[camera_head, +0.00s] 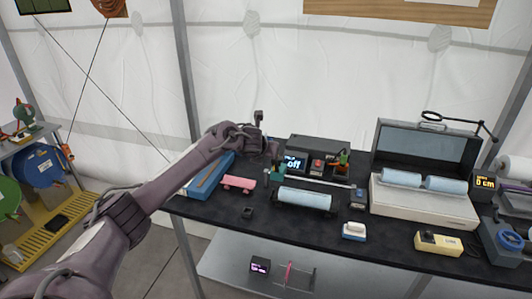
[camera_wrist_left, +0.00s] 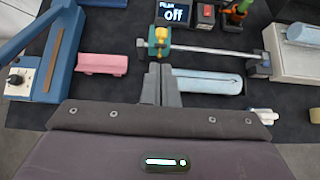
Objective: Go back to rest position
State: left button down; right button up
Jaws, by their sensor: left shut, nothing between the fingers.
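My left arm reaches in from the left in the head view, with its left gripper (camera_head: 271,152) above the back middle of the dark table (camera_head: 285,238). In the left wrist view the two fingers of this gripper (camera_wrist_left: 160,70) are together, with nothing between them. They appear in front of a light blue roll (camera_wrist_left: 210,81) and a metal rod fixture (camera_wrist_left: 205,51); the height above them is hard to tell. My right gripper is in neither view.
A blue sealer (camera_head: 211,177) and a pink block (camera_head: 238,183) lie left of the roll. A display box reading "off" (camera_head: 294,163) stands behind it. An open case (camera_head: 420,207) with blue rolls stands right.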

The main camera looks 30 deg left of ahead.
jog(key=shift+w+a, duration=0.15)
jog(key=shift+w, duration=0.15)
